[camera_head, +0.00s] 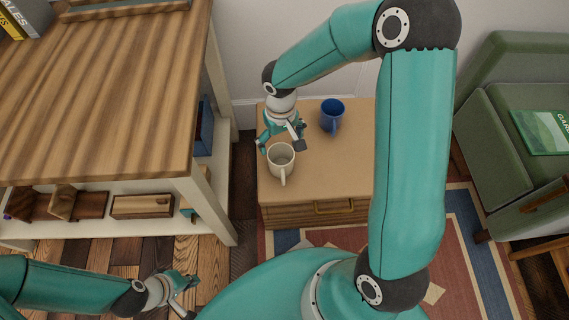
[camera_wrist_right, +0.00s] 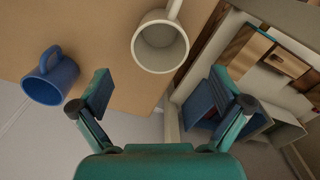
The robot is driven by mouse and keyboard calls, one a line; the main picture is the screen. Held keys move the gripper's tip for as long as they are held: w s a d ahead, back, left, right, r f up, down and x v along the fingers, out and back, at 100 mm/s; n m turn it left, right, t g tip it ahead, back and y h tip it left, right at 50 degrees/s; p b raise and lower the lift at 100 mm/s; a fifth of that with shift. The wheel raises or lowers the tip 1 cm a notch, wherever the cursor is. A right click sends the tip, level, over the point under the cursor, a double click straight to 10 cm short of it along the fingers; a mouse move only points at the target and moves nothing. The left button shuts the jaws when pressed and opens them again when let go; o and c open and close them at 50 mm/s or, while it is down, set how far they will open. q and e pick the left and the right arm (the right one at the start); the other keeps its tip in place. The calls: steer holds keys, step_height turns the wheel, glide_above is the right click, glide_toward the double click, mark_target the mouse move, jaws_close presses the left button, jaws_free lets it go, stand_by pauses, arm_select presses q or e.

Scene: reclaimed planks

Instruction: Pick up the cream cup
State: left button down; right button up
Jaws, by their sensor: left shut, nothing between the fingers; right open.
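The cream cup (camera_head: 281,160) stands upright on a low wooden cabinet (camera_head: 325,181), its handle toward the front. In the right wrist view the cream cup (camera_wrist_right: 160,45) is ahead of the fingers, with its mouth facing the camera. My right gripper (camera_head: 281,142) is open just behind and above the cup. Its spread fingers (camera_wrist_right: 164,92) hold nothing, and the cup is beyond their tips. My left gripper (camera_head: 188,296) is shut and empty, low at the bottom left, away from the cup.
A blue mug (camera_head: 331,115) stands behind and right of the cream cup; it is at the left in the wrist view (camera_wrist_right: 50,77). A striped wooden table (camera_head: 100,90) with a lower shelf is at the left. A green armchair (camera_head: 500,120) is at the right.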

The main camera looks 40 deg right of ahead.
steer(key=b, duration=0.1)
glide_toward(282, 161)
steer(key=shift+s+a+f, duration=0.1)
steer(key=shift+s+a, duration=0.65)
steer(key=shift+s, duration=0.3)
step_height(282, 161, down, 5)
steer(key=shift+f+b, duration=0.1)
steer(key=shift+b, duration=0.9)
steer(key=c, duration=1.3)
